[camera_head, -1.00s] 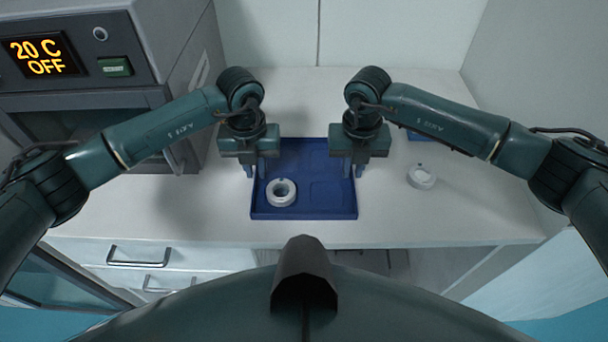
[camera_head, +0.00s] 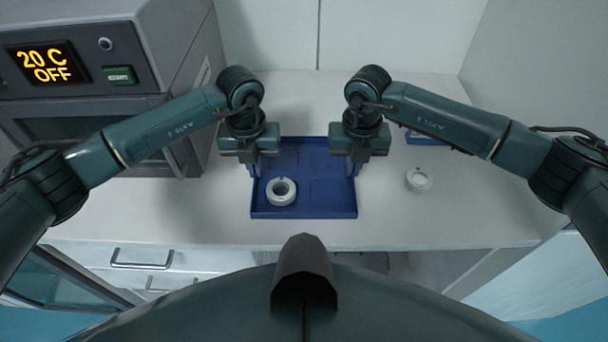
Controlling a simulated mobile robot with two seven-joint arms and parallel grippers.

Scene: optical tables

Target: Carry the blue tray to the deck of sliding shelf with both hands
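The blue tray (camera_head: 318,207) lies on the white bench top in the middle of the head view. A white ring-shaped part (camera_head: 281,191) sits in its left front recess; the other recesses that I can see look empty. My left gripper (camera_head: 253,172) is at the tray's left edge and my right gripper (camera_head: 353,170) is at its right edge, both pointing down. Their fingers come down at the side walls, but I cannot tell whether they are closed on them. I cannot make out a sliding shelf deck in this view.
A grey oven-like unit with a display reading 20 C OFF (camera_head: 45,62) stands at the left. A small white round part (camera_head: 419,179) lies on the bench (camera_head: 440,215) right of the tray. Another blue object (camera_head: 427,139) is partly hidden behind my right arm.

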